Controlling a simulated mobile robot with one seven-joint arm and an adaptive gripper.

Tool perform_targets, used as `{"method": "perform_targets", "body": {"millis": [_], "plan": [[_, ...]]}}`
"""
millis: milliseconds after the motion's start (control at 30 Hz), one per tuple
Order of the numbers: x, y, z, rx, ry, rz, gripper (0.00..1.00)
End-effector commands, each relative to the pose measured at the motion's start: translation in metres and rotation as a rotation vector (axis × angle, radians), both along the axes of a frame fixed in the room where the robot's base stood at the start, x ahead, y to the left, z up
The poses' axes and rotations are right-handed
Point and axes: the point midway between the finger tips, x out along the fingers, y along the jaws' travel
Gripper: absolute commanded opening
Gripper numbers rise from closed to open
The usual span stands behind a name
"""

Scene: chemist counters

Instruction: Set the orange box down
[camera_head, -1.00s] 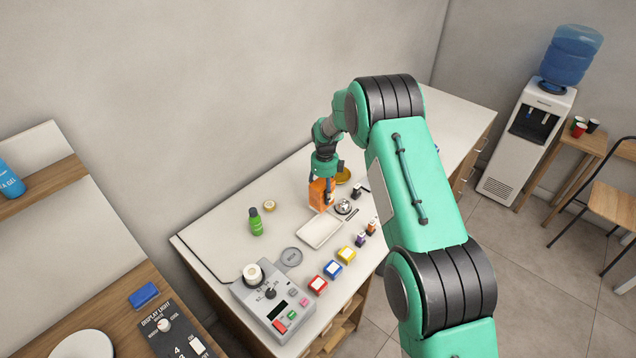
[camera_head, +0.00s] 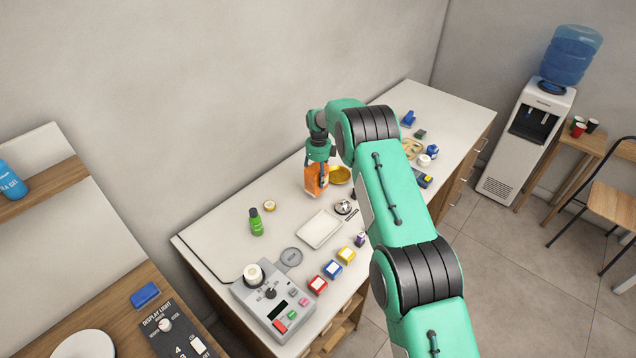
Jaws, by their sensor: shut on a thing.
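The orange box (camera_head: 312,182) is upright, slightly tilted in the picture, toward the back of the white counter (camera_head: 230,213). My gripper (camera_head: 317,176) points down and is shut on the box from above. The box's lower end is at or just above the counter top; I cannot tell whether it touches. The fingers cover part of the box's face.
A yellow dish (camera_head: 340,175) is right beside the box. A bell (camera_head: 345,207) and a white tray (camera_head: 319,229) lie in front. A green bottle (camera_head: 256,222) stands to the left, near a small round tin (camera_head: 269,206). The counter between tin and box is clear.

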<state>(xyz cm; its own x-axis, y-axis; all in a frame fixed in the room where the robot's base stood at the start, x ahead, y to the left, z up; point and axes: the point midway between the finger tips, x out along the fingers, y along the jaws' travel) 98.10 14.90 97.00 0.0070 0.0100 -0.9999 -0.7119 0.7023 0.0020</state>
Motion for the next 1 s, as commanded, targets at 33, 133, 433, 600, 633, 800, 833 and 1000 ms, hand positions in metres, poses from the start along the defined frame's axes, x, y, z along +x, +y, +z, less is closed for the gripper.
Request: {"method": "perform_targets", "body": {"millis": [33, 133, 433, 600, 633, 800, 833, 1000], "plan": [[0.001, 0.000, 0.001, 0.000, -0.001, 0.000, 0.23], [0.002, 0.000, 0.001, 0.000, -0.001, 0.000, 0.23], [0.001, 0.000, -0.002, 0.000, 0.000, 0.000, 0.23], [0.000, 0.000, -0.018, -0.001, 0.004, 0.000, 0.23], [0.000, 0.000, -0.021, 0.000, 0.003, 0.000, 0.23], [0.001, 0.000, -0.033, 0.000, 0.000, 0.000, 0.23], [0.001, 0.000, -0.034, 0.000, 0.000, 0.000, 0.23], [0.001, 0.000, -0.035, 0.001, -0.001, 0.000, 0.23]]}}
